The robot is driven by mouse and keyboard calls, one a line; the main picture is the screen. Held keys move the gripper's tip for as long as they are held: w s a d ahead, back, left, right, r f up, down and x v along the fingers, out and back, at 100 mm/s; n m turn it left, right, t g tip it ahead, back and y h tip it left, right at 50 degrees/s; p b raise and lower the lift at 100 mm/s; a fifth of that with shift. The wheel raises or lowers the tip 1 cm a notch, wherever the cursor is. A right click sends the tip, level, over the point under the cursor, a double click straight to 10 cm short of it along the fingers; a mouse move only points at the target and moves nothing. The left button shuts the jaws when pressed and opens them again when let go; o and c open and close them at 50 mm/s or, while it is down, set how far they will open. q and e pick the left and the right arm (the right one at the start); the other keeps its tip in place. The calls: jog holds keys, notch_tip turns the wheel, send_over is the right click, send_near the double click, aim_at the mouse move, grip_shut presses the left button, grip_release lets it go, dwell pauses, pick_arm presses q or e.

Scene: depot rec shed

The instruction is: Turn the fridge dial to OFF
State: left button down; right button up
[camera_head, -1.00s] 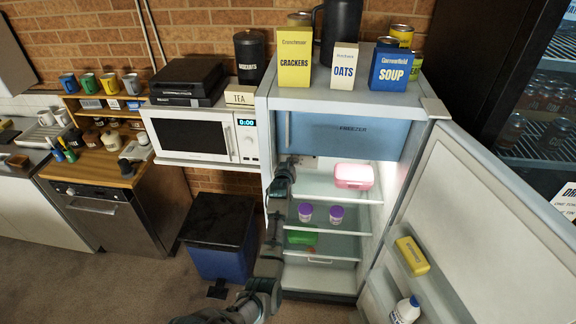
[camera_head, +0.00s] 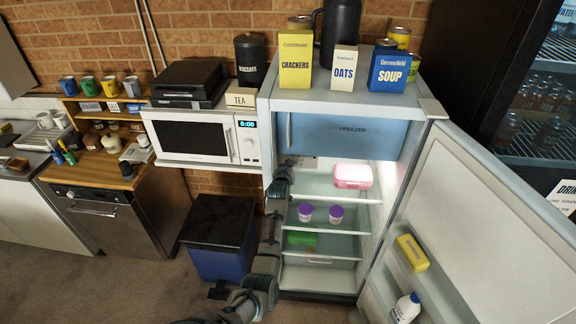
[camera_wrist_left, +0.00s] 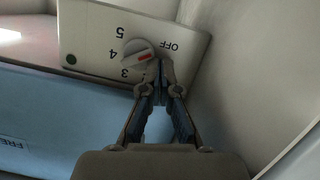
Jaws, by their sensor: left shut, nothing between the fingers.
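My right gripper is not in view.
The blue freezer door (camera_head: 345,137) is just above my gripper. A pink box (camera_head: 352,176) and two purple-lidded tubs (camera_head: 305,212) stand on the shelves. The open fridge door (camera_head: 480,215) is at the right; a microwave (camera_head: 200,137) is at the left.

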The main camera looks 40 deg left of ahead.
pick_arm(q)
jog(key=shift+d+f, duration=0.1)
jog(key=shift+f, duration=0.15)
jog(key=v, duration=1.2)
jog(key=s+d+f+m+g+h, duration=0.15)
jog(key=d+f, duration=0.35)
jog(key=f, duration=0.7)
jog(key=d+f+m+g+h, duration=0.1)
jog(key=d+f+m+h, duration=0.2)
jog(key=f, duration=0.9)
jog(key=s+d+f+m+g, duration=0.1)
jog(key=s+d+f, duration=0.35)
jog(key=f, duration=0.45)
jog(key=s+d+f+m+g, duration=0.15)
jog(key=s+d+f, duration=0.3)
jog(key=f, duration=0.45)
jog(key=s+d+f+m+g+h+b, duration=0.1)
jog(key=s+d+f+g, duration=0.15)
jog(key=s+f, duration=0.7)
jog(key=s+d+f+m+g+h, duration=0.1)
jog(key=s+d+f+g, duration=0.15)
jog(key=s+f, duration=0.75)
jog(key=s+d+f+m+g, duration=0.1)
jog(key=s, duration=1.2)
jog(key=s+d+f+m+g, duration=0.1)
jog(key=s+d+f, duration=0.1)
jog(key=s, duration=1.1)
jog(key=shift+s+h, duration=0.35)
